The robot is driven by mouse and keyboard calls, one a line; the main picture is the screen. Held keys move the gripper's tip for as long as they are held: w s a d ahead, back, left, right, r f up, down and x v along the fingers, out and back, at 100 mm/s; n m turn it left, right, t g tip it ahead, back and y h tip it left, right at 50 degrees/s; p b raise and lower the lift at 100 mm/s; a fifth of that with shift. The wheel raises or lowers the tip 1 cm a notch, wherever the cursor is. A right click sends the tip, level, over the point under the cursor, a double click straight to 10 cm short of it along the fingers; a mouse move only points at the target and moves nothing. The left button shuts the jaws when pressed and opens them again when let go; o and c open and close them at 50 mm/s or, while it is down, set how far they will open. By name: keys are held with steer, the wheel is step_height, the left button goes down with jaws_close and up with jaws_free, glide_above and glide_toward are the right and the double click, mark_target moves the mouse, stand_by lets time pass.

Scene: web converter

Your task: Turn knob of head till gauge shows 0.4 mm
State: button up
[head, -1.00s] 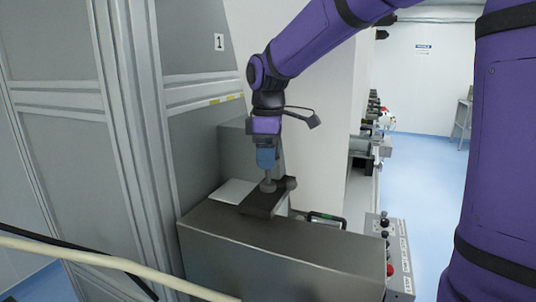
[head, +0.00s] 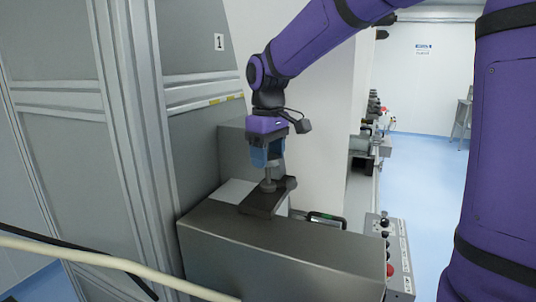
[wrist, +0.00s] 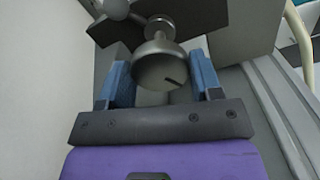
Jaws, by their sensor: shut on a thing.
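The knob (head: 268,184) is a grey metal disc on a stem, standing on a dark block (head: 262,203) on top of the steel cabinet. My gripper (head: 267,164) points down over it, its blue fingers shut on the knob. In the wrist view the knob (wrist: 158,66) lies between the two fingers (wrist: 163,82), and a dark line mark shows on its face. A round grey part (head: 291,183) sits beside the knob at the block's right. No gauge reading can be made out in either view.
The steel cabinet (head: 270,250) stands below the head. A control panel (head: 398,258) with a red button is at its right. A green-edged item (head: 326,219) lies behind. A tall grey panel (head: 60,120) stands close on the left. A pale hose (head: 100,260) crosses the lower left.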

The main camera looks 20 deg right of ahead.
steer(key=m, duration=0.5)
steer(key=shift+m, duration=0.4)
stand_by(0.4)
steer(key=o, duration=0.6)
steer(key=shift+o, duration=0.2)
step_height(320, 180, up, 11)
stand_by(0.4)
steer(key=s+d+f+t, duration=0.1)
steer(key=s+d+f, duration=0.1)
steer(key=s, duration=0.6)
steer(key=s+d+f+t, duration=0.2)
steer(key=s+f, duration=0.2)
steer(key=s, duration=0.4)
steer(key=s+d+f+t, duration=0.2)
steer(key=s+d, duration=0.1)
steer(key=s, duration=0.5)
steer(key=shift+s+f, duration=0.15)
steer(key=shift+f, duration=0.25)
